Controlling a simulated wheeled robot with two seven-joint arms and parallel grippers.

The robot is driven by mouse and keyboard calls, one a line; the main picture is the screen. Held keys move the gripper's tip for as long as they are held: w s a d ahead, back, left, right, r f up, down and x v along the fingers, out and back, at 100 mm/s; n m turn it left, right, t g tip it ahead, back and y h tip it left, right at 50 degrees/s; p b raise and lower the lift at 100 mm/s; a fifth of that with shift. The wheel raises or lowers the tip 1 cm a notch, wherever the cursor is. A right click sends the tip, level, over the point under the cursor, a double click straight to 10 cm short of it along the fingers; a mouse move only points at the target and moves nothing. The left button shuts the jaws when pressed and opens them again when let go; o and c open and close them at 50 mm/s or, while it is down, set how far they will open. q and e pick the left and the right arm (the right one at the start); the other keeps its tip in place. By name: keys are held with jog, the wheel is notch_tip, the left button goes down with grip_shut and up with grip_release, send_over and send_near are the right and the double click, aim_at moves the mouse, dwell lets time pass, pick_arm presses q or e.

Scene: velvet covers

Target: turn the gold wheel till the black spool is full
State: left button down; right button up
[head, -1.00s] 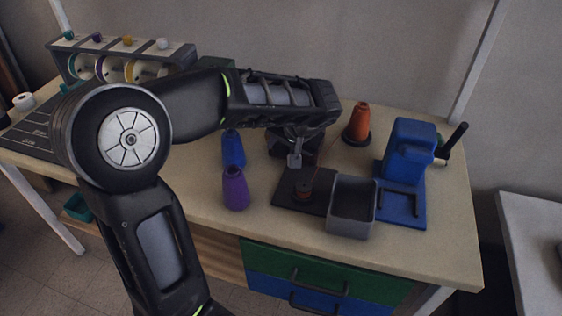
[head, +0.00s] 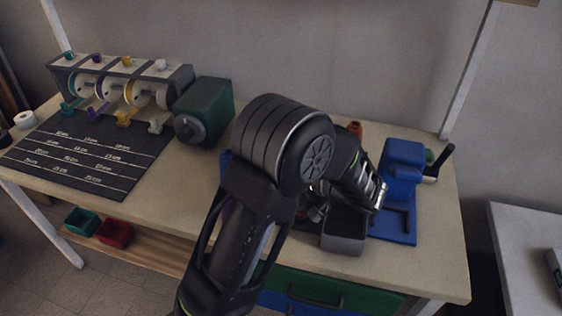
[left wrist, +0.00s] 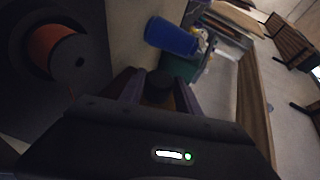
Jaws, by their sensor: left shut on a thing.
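In the left wrist view my left gripper (left wrist: 158,96) is shut on a dark round knob (left wrist: 160,80) between its fingers. In that view, the black spool (left wrist: 78,62) at upper left has orange thread wound behind its dark end face, with a thin orange strand below. How full it is cannot be told from this angle. No gold wheel can be made out; my arm hides most of the winder's area in the head view. My right gripper is not in view.
The green box (head: 207,108), spool rack (head: 120,75) and dark mat (head: 85,150) are left.

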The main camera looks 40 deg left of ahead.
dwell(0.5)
pick_arm(q)
jog(key=c, duration=0.9)
grip_release()
jog(key=shift+o, duration=0.2)
jog(key=shift+d, duration=0.1)
jog(key=v, duration=0.7)
jog(key=shift+d, duration=0.3)
